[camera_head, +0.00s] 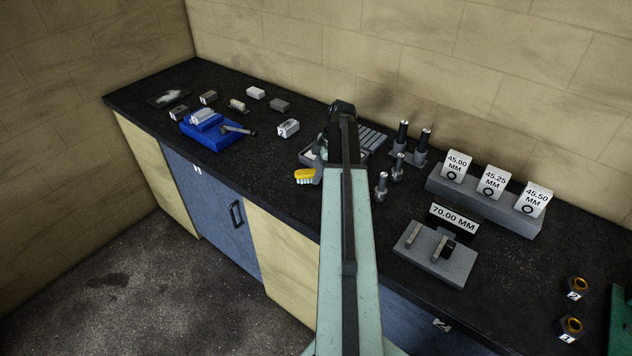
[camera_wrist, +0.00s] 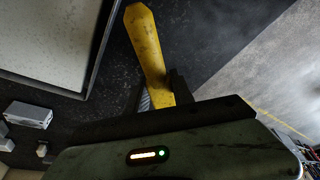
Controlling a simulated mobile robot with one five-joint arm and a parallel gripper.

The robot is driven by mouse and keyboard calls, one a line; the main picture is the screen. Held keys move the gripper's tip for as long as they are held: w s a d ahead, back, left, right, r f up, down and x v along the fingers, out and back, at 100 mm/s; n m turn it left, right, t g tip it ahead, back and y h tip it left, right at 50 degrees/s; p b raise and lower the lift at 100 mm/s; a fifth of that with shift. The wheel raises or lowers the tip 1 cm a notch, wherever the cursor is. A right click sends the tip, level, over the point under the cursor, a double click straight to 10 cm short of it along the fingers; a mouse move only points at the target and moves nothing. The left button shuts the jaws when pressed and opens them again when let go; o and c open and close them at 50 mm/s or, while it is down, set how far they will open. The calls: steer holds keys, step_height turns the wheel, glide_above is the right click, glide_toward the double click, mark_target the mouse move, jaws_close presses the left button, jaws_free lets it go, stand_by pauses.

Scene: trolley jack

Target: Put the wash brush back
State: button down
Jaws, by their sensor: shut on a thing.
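The wash brush (camera_head: 304,175) is yellow with pale bristles and shows just left of my arm in the head view, at the bench's front edge. Its long yellow handle (camera_wrist: 147,40) shows in the wrist view, running up from between the jaws. My gripper (camera_wrist: 159,92) is shut on this yellow handle. In the head view my arm hides most of the gripper. I cannot tell whether the brush touches the bench.
The black bench (camera_head: 262,167) runs along the wall. A grey tray (camera_head: 308,157) lies behind the brush, partly hidden by my arm. Upright black-topped gauges (camera_head: 402,134) and a labelled grey stand (camera_head: 480,203) are right.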

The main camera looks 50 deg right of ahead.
steer(key=shift+w+d, duration=0.15)
steer(key=shift+d, duration=0.15)
steer(key=shift+f+b, duration=2.4)
steer(key=shift+b, duration=0.05)
steer(key=c, duration=1.1)
jaws_free()
steer(key=shift+r, duration=0.15)
steer(key=shift+r+p, duration=0.3)
steer(key=shift+p, duration=0.15)
steer(key=p+v, duration=0.5)
steer(key=v, duration=0.1)
steer(key=p+v, duration=0.6)
steer(key=shift+w+a, duration=0.15)
steer(key=shift+w, duration=0.1)
steer(key=shift+s+r+p, duration=0.15)
steer(key=shift+r+p, duration=0.2)
steer(key=shift+p, duration=0.2)
steer(key=shift+d+f, duration=0.1)
steer(key=shift+d, duration=0.1)
